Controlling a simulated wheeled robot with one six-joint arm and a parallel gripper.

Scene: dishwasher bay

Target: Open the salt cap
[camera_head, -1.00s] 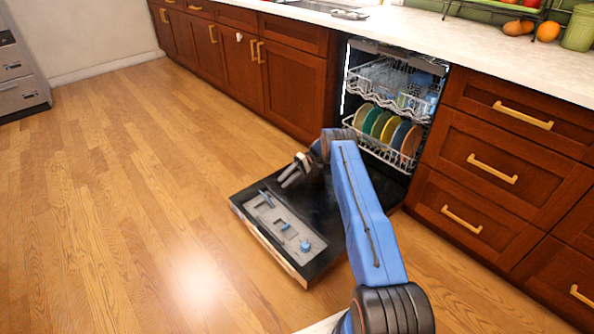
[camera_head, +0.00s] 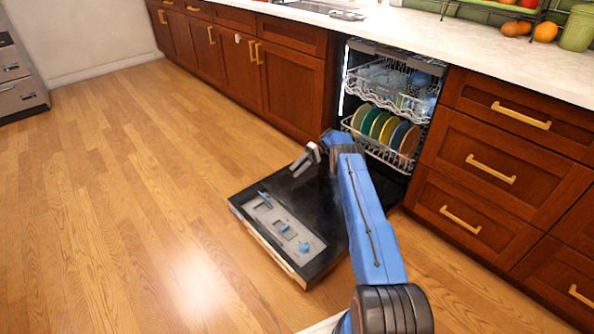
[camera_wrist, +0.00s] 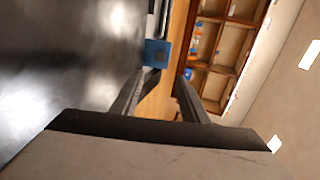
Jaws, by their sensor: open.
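The dishwasher door (camera_head: 318,262) lies folded down flat, inner side up. A grey panel (camera_head: 270,217) is set in it near the outer edge, with several small blue parts. One blue part (camera_head: 304,246) sits at the panel's near right end; I cannot tell for sure which part is the salt cap. My gripper (camera_head: 305,160) is open and empty above the far part of the door, apart from the panel. In the wrist view, its two fingers (camera_wrist: 166,84) frame wooden floor, with a blue square part (camera_wrist: 157,53) just beyond the left fingertip.
The lower rack (camera_head: 377,150) holds several coloured plates inside the dishwasher, and the upper rack (camera_head: 385,82) is above it. Wooden cabinets (camera_head: 289,88) and drawers (camera_head: 490,170) flank the bay. The wooden floor (camera_head: 130,190) to the left is clear.

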